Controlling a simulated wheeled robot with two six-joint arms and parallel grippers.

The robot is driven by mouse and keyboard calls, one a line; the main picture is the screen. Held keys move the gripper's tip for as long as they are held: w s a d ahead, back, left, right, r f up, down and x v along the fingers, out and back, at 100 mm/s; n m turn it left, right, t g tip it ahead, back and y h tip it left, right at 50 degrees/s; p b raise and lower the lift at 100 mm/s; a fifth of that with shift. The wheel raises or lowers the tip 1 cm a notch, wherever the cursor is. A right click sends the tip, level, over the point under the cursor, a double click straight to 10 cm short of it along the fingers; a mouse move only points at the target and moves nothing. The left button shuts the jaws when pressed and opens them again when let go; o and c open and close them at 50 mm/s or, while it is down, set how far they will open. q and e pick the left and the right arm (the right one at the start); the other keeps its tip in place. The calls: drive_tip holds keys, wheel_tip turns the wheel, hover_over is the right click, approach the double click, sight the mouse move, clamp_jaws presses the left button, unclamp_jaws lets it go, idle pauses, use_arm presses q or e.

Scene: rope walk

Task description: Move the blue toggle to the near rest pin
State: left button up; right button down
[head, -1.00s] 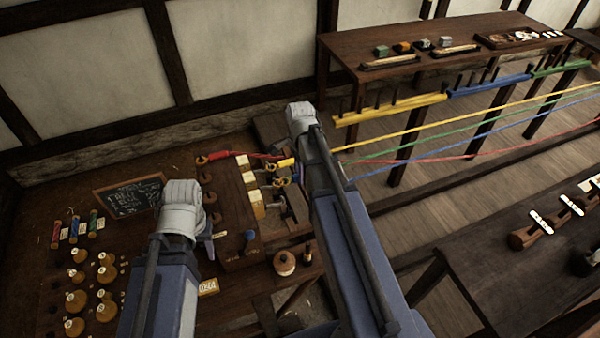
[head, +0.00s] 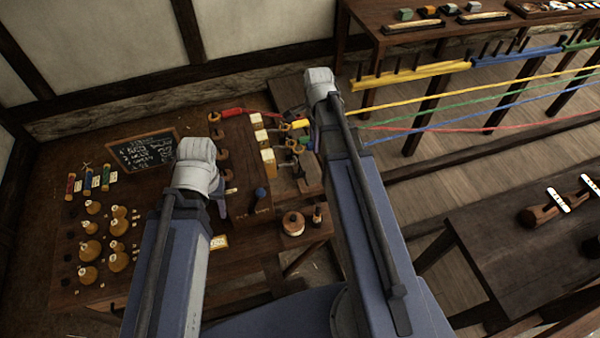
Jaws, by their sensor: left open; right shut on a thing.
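The blue rope (head: 470,118) runs in from the right and goes out of sight behind my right arm, near that gripper. The blue toggle at its end is mostly hidden there. My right gripper (head: 309,145) is shut on it, largely covered by my own wrist, beside the hook posts. My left gripper (head: 223,204) is open and empty over the bench, left of the dark wooden block (head: 243,165). Several round wooden pins (head: 222,154) line the block's left side; I cannot tell which is the near rest pin.
The red toggle (head: 232,112) lies at the block's far end, and the yellow toggle (head: 300,124) is by the hooks. A spool (head: 293,223) stands at the bench's right edge. A chalkboard (head: 143,150) and several bobbins (head: 90,249) stand left. The yellow rope (head: 440,103) crosses right.

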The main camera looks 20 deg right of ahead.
drive_tip(key=shift+s+a+f+b, duration=0.15)
drive_tip(key=shift+s+f+b, duration=0.55)
drive_tip(key=shift+f+b, duration=0.25)
drive_tip(key=shift+s+a+f+b, duration=0.1)
drive_tip(key=shift+s+f+b, duration=0.55)
drive_tip(key=shift+f+b, duration=0.2)
drive_tip(key=shift+f+b, duration=0.3)
drive_tip(key=shift+f, duration=0.1)
drive_tip(key=shift+f+b, duration=1.45)
drive_tip(key=shift+f, duration=0.1)
drive_tip(key=c, duration=0.5)
unclamp_jaws()
drive_tip(key=shift+c, duration=0.2)
